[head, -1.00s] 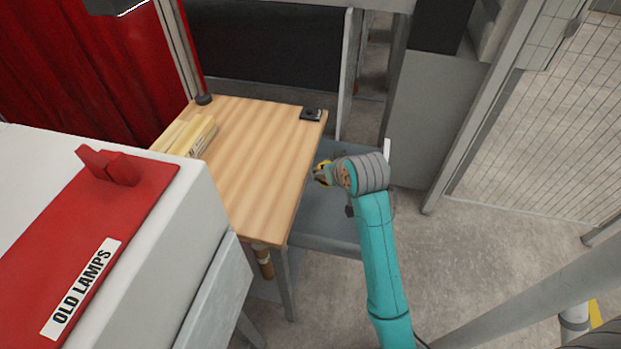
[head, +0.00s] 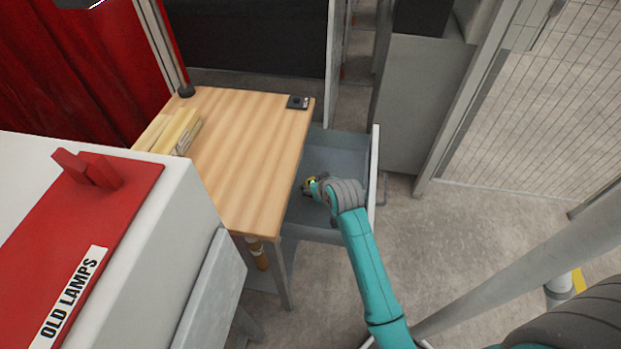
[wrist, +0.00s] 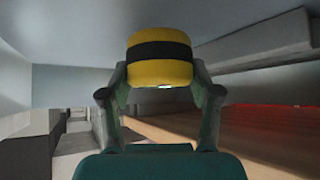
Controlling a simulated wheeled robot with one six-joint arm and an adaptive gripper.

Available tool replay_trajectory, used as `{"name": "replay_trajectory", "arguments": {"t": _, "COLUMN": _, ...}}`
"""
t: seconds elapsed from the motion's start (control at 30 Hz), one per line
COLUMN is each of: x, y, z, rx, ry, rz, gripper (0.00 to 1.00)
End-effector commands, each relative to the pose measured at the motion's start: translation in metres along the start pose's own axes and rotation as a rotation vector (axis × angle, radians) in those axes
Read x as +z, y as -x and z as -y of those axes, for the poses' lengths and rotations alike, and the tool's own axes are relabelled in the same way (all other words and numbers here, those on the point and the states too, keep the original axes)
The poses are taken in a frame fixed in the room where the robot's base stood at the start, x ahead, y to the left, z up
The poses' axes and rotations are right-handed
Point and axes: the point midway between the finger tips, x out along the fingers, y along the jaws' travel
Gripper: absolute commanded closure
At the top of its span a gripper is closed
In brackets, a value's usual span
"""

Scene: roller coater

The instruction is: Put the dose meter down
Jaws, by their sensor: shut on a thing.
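The dose meter, a yellow rounded body with a black band (wrist: 160,58), sits between the fingertips of my gripper (wrist: 160,80) in the wrist view. The fingers are shut on its two sides. In the head view my gripper (head: 309,187) is over or inside an open grey drawer (head: 337,153) beside the wooden table. A little yellow of the dose meter (head: 312,182) shows there. My wrist hides part of the drawer, and I cannot tell whether the dose meter touches its floor.
The wooden table (head: 245,150) carries yellow binders (head: 176,132) at its left and a small black device (head: 298,102) at its far right corner. The drawer's raised front (head: 374,165) stands at the right. A white box with a red lid (head: 90,225) fills the lower left.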

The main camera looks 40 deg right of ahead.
Motion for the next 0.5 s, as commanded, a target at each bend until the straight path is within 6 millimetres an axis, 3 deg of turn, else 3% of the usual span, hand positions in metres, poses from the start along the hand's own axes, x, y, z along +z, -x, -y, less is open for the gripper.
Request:
{"name": "replay_trajectory", "arguments": {"t": 0.23, "x": -0.029, "y": -0.026, "z": 0.0, "rx": 0.0, "ry": 0.001, "rz": -0.004, "gripper": 0.81}}
{"name": "replay_trajectory", "arguments": {"t": 0.5, "x": -0.019, "y": -0.033, "z": 0.0, "rx": 0.0, "ry": 0.0, "rz": -0.003, "gripper": 0.81}}
